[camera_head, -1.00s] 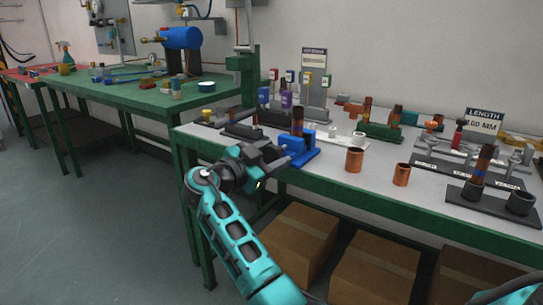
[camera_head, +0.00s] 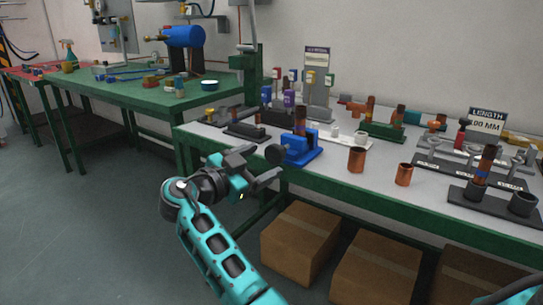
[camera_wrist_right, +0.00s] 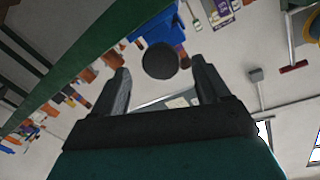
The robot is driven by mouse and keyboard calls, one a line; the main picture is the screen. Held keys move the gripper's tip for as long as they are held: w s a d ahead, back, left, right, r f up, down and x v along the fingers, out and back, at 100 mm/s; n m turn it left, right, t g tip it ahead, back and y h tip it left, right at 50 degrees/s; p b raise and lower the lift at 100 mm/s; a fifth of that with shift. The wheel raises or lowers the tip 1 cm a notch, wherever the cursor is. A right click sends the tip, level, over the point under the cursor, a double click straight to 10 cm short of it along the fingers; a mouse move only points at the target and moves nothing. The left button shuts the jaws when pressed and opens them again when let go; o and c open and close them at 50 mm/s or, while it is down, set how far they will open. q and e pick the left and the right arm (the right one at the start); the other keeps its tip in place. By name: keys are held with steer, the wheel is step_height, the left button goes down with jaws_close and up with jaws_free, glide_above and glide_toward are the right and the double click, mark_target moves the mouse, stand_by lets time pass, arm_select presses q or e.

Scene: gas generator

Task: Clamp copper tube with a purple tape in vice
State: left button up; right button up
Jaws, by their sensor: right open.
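The blue vice (camera_head: 299,152) stands at the front edge of the grey table. A copper tube (camera_head: 300,122) stands upright in it; I cannot clearly make out its tape colour. The vice's dark round knob (camera_head: 275,154) faces my right gripper (camera_head: 264,164). That gripper is open and empty, just off the table edge and apart from the knob. In the right wrist view the knob (camera_wrist_right: 160,61) shows between and beyond the two spread fingers (camera_wrist_right: 163,80). My left gripper is not in view.
Two short copper cups (camera_head: 356,159) stand right of the vice. A dark holder (camera_head: 490,199) carries a tube with a blue band (camera_head: 485,163). Racks and other tubes fill the table's back. Cardboard boxes (camera_head: 300,243) lie below. A green workbench (camera_head: 130,95) stands left.

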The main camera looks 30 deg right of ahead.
steer(key=v, duration=0.8)
